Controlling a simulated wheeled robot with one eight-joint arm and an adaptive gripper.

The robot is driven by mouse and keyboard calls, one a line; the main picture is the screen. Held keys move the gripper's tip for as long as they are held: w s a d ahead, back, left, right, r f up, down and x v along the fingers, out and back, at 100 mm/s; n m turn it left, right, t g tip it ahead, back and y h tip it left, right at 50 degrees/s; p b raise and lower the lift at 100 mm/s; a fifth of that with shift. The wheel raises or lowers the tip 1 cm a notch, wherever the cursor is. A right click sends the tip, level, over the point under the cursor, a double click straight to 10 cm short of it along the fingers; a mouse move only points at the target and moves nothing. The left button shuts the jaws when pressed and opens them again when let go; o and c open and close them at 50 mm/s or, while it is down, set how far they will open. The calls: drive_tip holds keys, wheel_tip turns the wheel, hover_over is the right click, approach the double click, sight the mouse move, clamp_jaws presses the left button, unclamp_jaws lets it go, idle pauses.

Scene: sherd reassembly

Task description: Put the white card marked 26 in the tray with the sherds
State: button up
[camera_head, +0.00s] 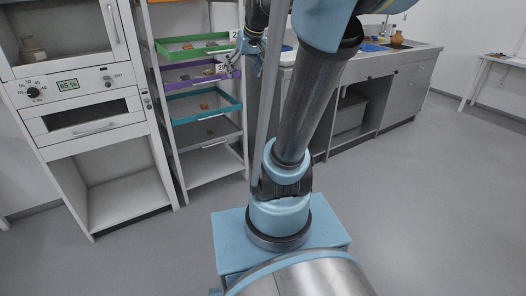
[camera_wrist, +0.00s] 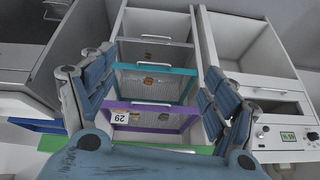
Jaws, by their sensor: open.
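A white card (camera_head: 220,68) with dark digits shows at the right end of the purple tray (camera_head: 195,84). In the wrist view the card (camera_wrist: 121,117) appears inverted, just inside the purple rim (camera_wrist: 150,106); I cannot read its number surely. Brown sherds lie in the purple tray, one near the card (camera_wrist: 163,117). My gripper (camera_head: 246,60) is beside the rack's right side, near the card. In the wrist view its blue fingers (camera_wrist: 159,62) are spread apart with nothing between them, the trays showing beyond.
The rack also holds a green tray (camera_head: 165,50) above, with another white card (camera_head: 233,34) at its right end, and a teal tray (camera_head: 203,119) and a grey tray (camera_head: 184,141) below. An oven unit (camera_head: 90,112) stands left; a sink counter (camera_head: 400,56) stands right. The floor in front is clear.

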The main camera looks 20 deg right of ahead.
drive_tip(key=s+d+f+m+g+h, duration=0.1)
drive_tip(key=s+f+m+g, duration=0.1)
drive_tip(key=s+f, duration=1.9)
drive_tip(key=s, duration=0.2)
drive_tip(key=shift+s+d+g+h, duration=0.3)
drive_tip(key=shift+g+h, duration=0.1)
drive_tip(key=shift+w+f, duration=0.25)
drive_tip(key=shift+w, duration=0.2)
